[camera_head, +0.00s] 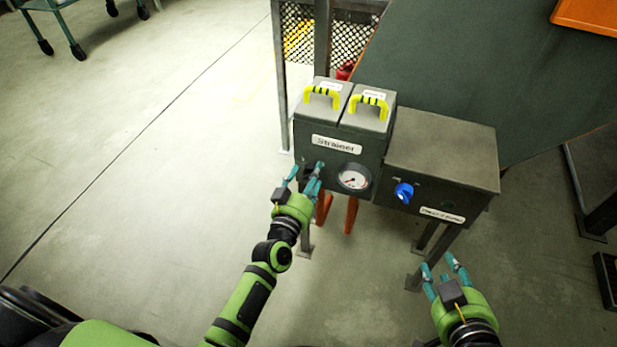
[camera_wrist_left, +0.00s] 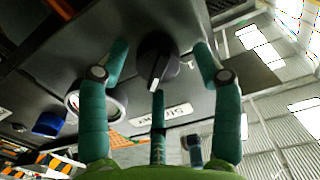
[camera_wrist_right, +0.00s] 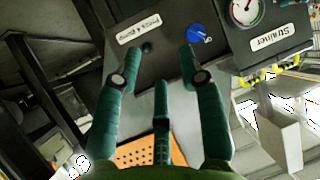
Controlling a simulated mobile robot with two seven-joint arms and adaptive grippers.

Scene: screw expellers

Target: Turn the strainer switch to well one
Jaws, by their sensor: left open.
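The strainer box (camera_head: 310,146) is dark grey, with a white "Strainer" label (camera_head: 337,144). Its switch is a black round knob (camera_wrist_left: 158,62) with a raised grip and a white pointer line. In the left wrist view the line points down and slightly left; a small white mark (camera_wrist_left: 190,65) lies right of the knob. My left gripper (camera_head: 305,178) is at the box's lower left front, largely hiding the switch in the head view. Its open fingers straddle the knob; contact cannot be told. My right gripper (camera_head: 443,270) is open and empty, below the lower box.
A round gauge (camera_head: 353,179) sits right of my left gripper. The lower grey box (camera_head: 440,160) carries a blue knob (camera_head: 404,192). Two yellow-and-black handles (camera_head: 322,95) top the strainer box. Orange chutes (camera_head: 351,214) hang below it.

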